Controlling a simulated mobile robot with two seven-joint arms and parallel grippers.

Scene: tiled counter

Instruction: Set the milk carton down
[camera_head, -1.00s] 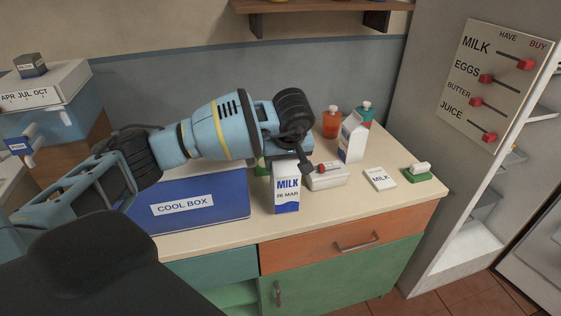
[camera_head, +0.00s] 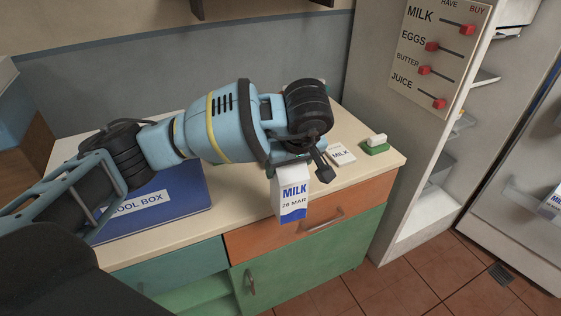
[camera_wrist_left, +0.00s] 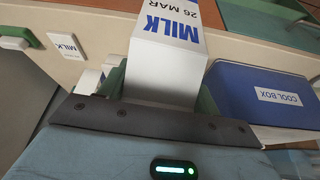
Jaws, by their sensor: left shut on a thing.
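The white milk carton (camera_head: 291,198) has blue "MILK" and "26 MAR" lettering and a blue band at its base. My left gripper (camera_head: 296,163) is shut on its upper part; its fingers are partly hidden in the head view. The carton hangs roughly upright and overlaps the counter's front edge and the orange drawer, so it appears held out at that edge. In the left wrist view the carton (camera_wrist_left: 168,52) sits between the green fingers of the left gripper (camera_wrist_left: 162,92). My right gripper is not in view.
The blue cool box (camera_head: 160,208) lies left on the counter (camera_head: 240,210). A MILK card (camera_head: 341,157) and a green block with a white knob (camera_head: 375,145) lie right. An open fridge, far right, holds another milk carton (camera_head: 553,203). A slider board (camera_head: 437,50) hangs above.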

